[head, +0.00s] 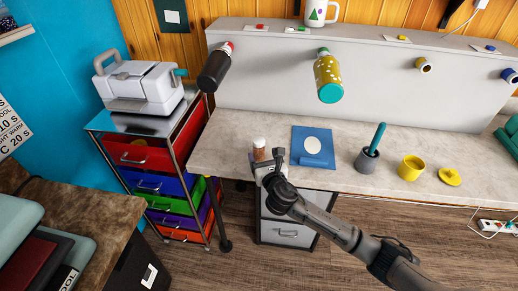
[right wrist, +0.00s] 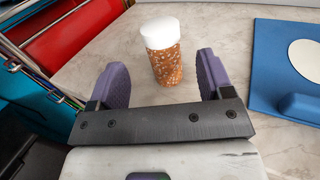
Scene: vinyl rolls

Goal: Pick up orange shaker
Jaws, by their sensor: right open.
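The orange shaker (right wrist: 165,62) stands upright on the countertop, with a white cap and an orange speckled body. In the right wrist view it is ahead of and between the two purple fingers of my right gripper (right wrist: 158,78). The fingers are spread, with a gap on both sides of the shaker. In the head view the shaker (head: 259,148) is near the counter's front edge, and my right gripper (head: 266,162) is close in front of it, partly covering its lower part. My left gripper is in neither view.
A blue mat with a white oval (head: 298,133) lies right of the shaker. A grey mortar with a teal pestle (head: 368,158), a yellow cup (head: 411,168) and its lid (head: 450,176) stand further right. A drawer cart (head: 150,157) is at left. Vinyl rolls (head: 327,76) project from the back panel.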

